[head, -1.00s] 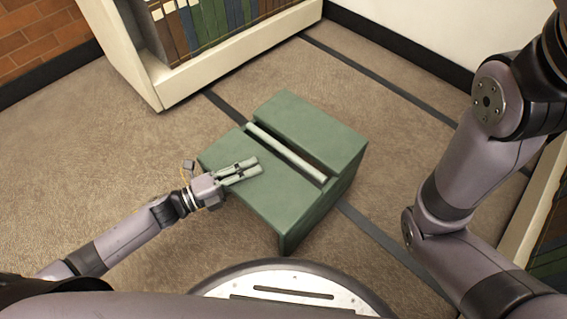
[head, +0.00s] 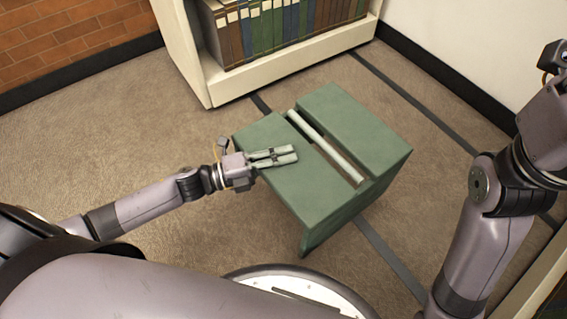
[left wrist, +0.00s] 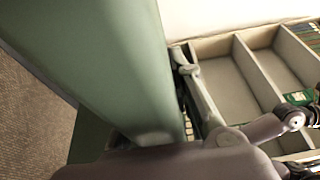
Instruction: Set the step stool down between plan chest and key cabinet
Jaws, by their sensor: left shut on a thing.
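The green step stool (head: 355,115) stands in front of me in the head view, with a pale bar across the gap between its two steps. My left gripper (head: 290,155) reaches over its near step from the left and is shut on the stool. In the left wrist view the stool (left wrist: 105,60) fills much of the left side, close to the camera. I cannot tell whether its feet touch the floor. My right arm shows at the right of the head view, but its gripper is out of view. I cannot make out a plan chest or key cabinet.
A cream bookshelf (head: 300,75) with bound volumes stands behind the stool. A brick wall (head: 70,35) is at the back left, a white wall (head: 460,45) at the right. Another shelf edge (head: 535,285) is at lower right. Carpet (head: 110,135) at the left is clear.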

